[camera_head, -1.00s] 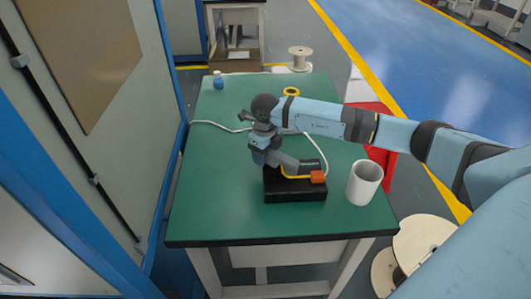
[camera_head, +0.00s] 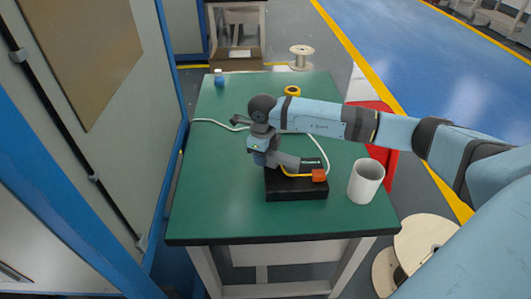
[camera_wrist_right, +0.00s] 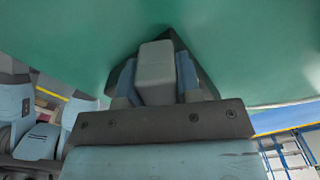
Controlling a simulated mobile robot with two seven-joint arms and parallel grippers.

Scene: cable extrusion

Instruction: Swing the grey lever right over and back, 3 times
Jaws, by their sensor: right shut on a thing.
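The grey lever (camera_head: 287,161) shows over the box, leaning up to the left. My right gripper (camera_head: 271,157) reaches down at the lever's left end and is shut on it. In the right wrist view the lever's pale grey end (camera_wrist_right: 155,70) sits between the fingers. The gripper hides part of the lever in the head view. My left gripper is not in view.
A white cup (camera_head: 365,182) stands close to the right of the box on the green table (camera_head: 225,215). A panelled wall (camera_head: 95,110) runs along the left.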

